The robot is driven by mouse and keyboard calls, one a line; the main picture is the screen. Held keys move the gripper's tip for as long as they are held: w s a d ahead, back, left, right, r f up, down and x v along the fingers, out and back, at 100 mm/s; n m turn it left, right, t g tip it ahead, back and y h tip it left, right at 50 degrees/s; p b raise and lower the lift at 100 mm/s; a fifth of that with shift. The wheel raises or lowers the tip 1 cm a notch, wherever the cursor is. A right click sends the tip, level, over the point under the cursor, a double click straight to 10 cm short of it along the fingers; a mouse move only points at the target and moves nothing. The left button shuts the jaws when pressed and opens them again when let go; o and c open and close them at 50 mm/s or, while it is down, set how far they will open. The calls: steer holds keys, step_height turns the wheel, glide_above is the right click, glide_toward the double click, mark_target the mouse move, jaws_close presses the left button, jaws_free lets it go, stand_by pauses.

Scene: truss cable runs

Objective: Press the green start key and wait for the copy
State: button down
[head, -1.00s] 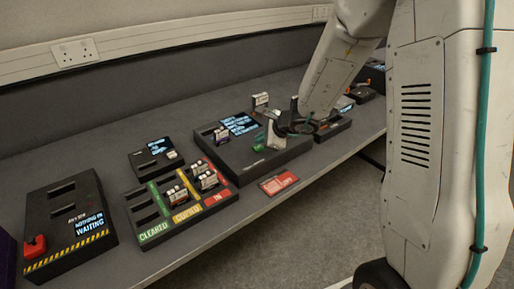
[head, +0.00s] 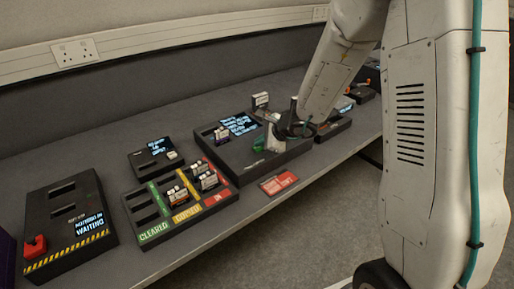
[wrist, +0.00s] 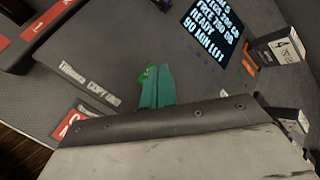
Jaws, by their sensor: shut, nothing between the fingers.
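The copying unit (head: 222,167) is a dark box with a lit text screen (head: 238,125), which also shows in the wrist view (wrist: 213,32). The green start key (wrist: 146,76) shows only as a small bright green patch at the tips of my fingers. My gripper (wrist: 154,88) has teal fingers, shut together and empty, over the key; touching or just above, I cannot tell. In the head view my gripper (head: 260,145) is low over the unit's front. A white-labelled card numbered 4 (wrist: 287,50) stands in the unit.
A tray with green, yellow and red lanes (head: 187,214) holds several cards. A striped box with a red part (head: 75,240) stands far left, and a small screen box (head: 155,157) behind the tray. A red sign (head: 279,183) lies near the table's front edge.

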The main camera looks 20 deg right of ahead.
mark_target(260, 149)
steer(key=shift+f, duration=0.3)
steer(key=shift+r, duration=0.15)
stand_by(0.4)
steer(key=shift+r, duration=0.8)
steer(key=shift+r, duration=2.5)
